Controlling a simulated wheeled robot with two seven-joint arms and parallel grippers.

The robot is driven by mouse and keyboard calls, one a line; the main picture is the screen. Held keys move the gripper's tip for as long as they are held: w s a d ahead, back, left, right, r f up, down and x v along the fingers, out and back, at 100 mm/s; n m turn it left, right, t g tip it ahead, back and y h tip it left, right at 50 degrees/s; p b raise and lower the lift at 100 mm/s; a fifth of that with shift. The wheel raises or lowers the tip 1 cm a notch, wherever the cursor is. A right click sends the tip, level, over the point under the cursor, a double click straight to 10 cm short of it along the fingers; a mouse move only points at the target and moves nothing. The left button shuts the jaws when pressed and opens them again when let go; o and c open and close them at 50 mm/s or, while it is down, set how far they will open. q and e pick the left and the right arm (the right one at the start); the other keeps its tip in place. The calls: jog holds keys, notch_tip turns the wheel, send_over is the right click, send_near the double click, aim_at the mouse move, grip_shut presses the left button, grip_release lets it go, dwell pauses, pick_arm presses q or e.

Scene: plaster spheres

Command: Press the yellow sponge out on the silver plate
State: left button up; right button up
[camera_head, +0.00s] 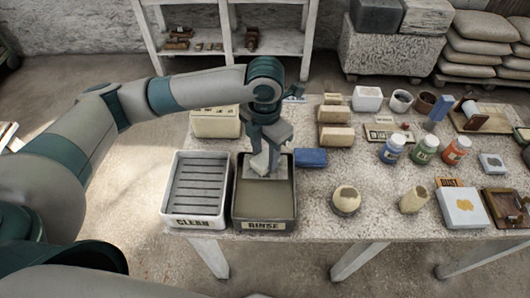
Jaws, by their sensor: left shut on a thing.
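My left gripper (263,153) points down over the back part of the dark tub marked RINSE (265,208). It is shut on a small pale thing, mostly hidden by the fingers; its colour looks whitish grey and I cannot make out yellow. A flat light-grey square plate (256,174) shows right under the fingers at the back of the tub. Whether the held thing touches this plate I cannot tell. No clearly yellow sponge shows elsewhere. My right gripper is not in view.
The white tub marked CLEAN (190,195) with a slatted grey inside stands left of the dark tub. A blue block (311,158) lies just right of it, with tan blocks (335,137) behind. A plaster sphere (346,199) and paint jars (424,149) stand further right.

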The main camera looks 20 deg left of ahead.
aim_at(265, 158)
pick_arm(q)
jog(key=shift+f, duration=0.15)
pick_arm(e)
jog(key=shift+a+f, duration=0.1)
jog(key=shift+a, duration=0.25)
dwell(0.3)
pick_arm(q)
jog(key=shift+f, duration=0.4)
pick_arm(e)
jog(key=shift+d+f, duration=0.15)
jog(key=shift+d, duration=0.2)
pick_arm(q)
jog(key=shift+f+b, duration=0.4)
jog(key=shift+f, duration=0.1)
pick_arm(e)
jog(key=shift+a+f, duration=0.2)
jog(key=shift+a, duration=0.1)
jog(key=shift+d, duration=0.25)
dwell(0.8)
pick_arm(q)
jog(key=shift+f, duration=0.1)
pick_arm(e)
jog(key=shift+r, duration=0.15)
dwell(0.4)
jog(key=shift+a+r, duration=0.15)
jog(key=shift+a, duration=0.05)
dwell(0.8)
